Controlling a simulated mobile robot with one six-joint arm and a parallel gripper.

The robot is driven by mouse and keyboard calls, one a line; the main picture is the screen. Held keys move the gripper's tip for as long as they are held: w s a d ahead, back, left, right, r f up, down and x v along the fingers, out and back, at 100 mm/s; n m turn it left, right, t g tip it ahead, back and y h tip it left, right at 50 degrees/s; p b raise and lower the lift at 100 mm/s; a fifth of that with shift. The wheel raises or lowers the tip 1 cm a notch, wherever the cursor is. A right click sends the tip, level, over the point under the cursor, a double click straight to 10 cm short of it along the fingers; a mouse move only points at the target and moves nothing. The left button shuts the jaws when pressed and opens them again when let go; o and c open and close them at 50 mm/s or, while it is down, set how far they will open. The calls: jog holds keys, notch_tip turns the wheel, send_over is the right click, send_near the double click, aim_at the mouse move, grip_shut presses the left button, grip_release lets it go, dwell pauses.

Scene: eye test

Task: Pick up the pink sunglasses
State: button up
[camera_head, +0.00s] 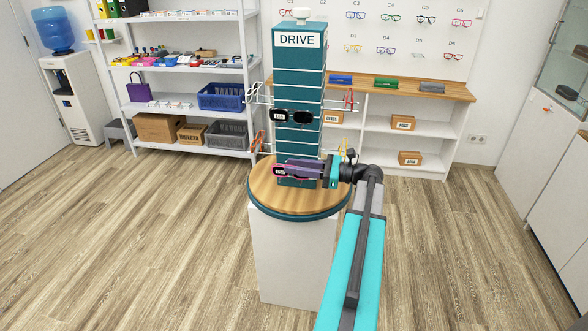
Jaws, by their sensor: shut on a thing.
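The pink sunglasses (279,171) are at the front of the teal display tower (299,82), low down near its wooden round base. My gripper (294,168) reaches in from the right and is shut on the pink sunglasses. Its fingers hide the right part of the frame. The left lens, with a small white label, shows to the left of the fingers. I cannot tell whether the sunglasses still touch the tower.
Black sunglasses (292,117) hang on the tower above my gripper. White glasses (257,94), red glasses (351,100) and orange glasses (257,141) stick out at its sides. The round wooden top (272,200) stands on a white pedestal (290,255). The floor around is clear.

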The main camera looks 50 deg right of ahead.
aim_at(296, 165)
jog(key=shift+r, duration=0.1)
jog(key=shift+r, duration=1.7)
jog(key=s+a, duration=0.3)
jog(key=s, duration=0.4)
jog(key=s+a+r, duration=0.1)
jog(key=s+a, duration=0.2)
jog(key=s, duration=0.4)
jog(key=shift+s+a+r+b, duration=0.2)
jog(key=shift+s+a+b, duration=0.1)
jog(key=shift+a+b, duration=0.1)
